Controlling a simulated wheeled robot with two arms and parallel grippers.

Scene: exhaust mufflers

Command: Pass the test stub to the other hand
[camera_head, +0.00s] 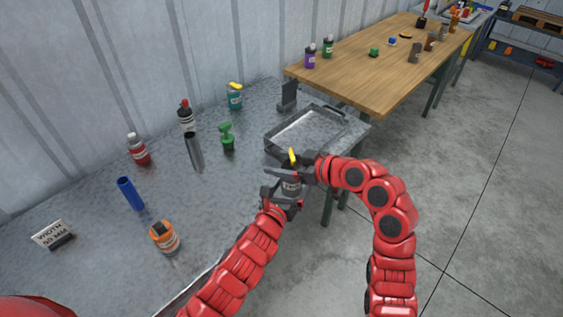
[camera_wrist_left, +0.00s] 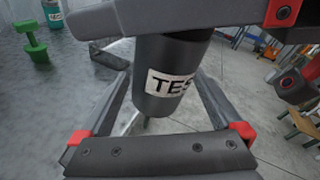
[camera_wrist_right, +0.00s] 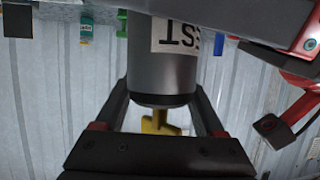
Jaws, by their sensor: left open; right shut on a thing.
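The test stub (camera_head: 291,184) is a dark grey cylinder with a white TEST label and a yellow piece on its top end. It is held in the air near the table's front edge. My right gripper (camera_head: 306,172) is shut on its upper part. In the right wrist view the stub (camera_wrist_right: 162,70) lies between the fingers, with the yellow piece beyond. My left gripper (camera_head: 282,195) is open around the lower part. In the left wrist view the stub (camera_wrist_left: 170,80) is between its spread fingers, with part of the label hidden. Whether the left fingers touch it cannot be told.
A metal tray (camera_head: 350,119) lies behind the grippers on the grey table (camera_head: 90,270). A green stand (camera_head: 227,137), grey tube (camera_head: 194,152), blue tube (camera_head: 130,194), orange can (camera_head: 165,237) and several bottles stand to the left. A wooden table (camera_head: 400,80) is at the back right.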

